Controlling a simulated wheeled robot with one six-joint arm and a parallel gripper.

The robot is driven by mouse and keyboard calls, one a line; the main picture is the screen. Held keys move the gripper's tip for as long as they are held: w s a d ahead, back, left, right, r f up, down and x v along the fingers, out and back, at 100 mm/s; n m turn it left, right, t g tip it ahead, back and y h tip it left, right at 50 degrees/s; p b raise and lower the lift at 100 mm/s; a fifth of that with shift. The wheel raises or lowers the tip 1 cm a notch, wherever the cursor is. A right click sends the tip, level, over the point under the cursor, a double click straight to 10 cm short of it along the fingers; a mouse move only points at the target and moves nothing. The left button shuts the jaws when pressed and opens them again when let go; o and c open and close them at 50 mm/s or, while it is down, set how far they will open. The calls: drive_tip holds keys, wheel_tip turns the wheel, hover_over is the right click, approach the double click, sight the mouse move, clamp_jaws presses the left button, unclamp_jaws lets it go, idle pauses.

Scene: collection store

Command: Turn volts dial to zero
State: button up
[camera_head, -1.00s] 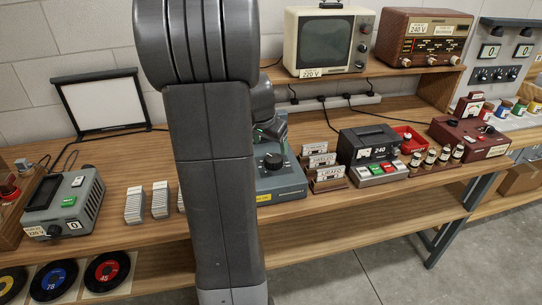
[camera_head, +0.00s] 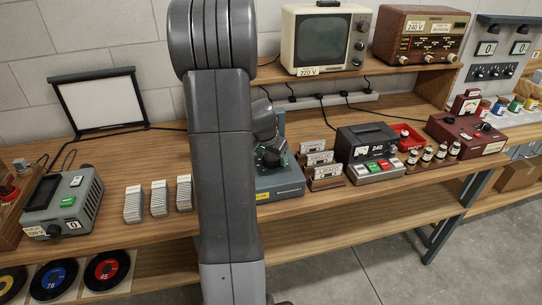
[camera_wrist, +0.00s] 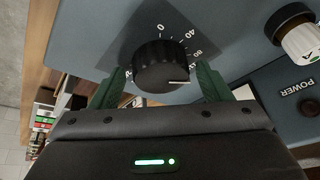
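The blue-grey device (camera_head: 282,187) stands on the bench just right of my arm in the head view. In the wrist view its panel (camera_wrist: 90,25) carries a black ribbed dial (camera_wrist: 160,65) with a scale reading 0, 40, 80. The dial's white pointer line faces right and slightly down, away from the 0 mark at the top. The word naming this dial is hidden. My gripper (camera_wrist: 162,78) has its green fingers on either side of the dial, seemingly with narrow gaps. In the head view my gripper (camera_head: 271,155) is over the panel and largely hides it.
A second knob (camera_wrist: 300,35) with a pale cap sits right of the dial, above a POWER label (camera_wrist: 297,92). Cassettes in a rack (camera_head: 322,170) stand close to the device's right. Card stacks (camera_head: 159,198) stand left of my arm. A television (camera_head: 325,40) is on the shelf behind.

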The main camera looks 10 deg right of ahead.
drive_tip(key=c, duration=0.8)
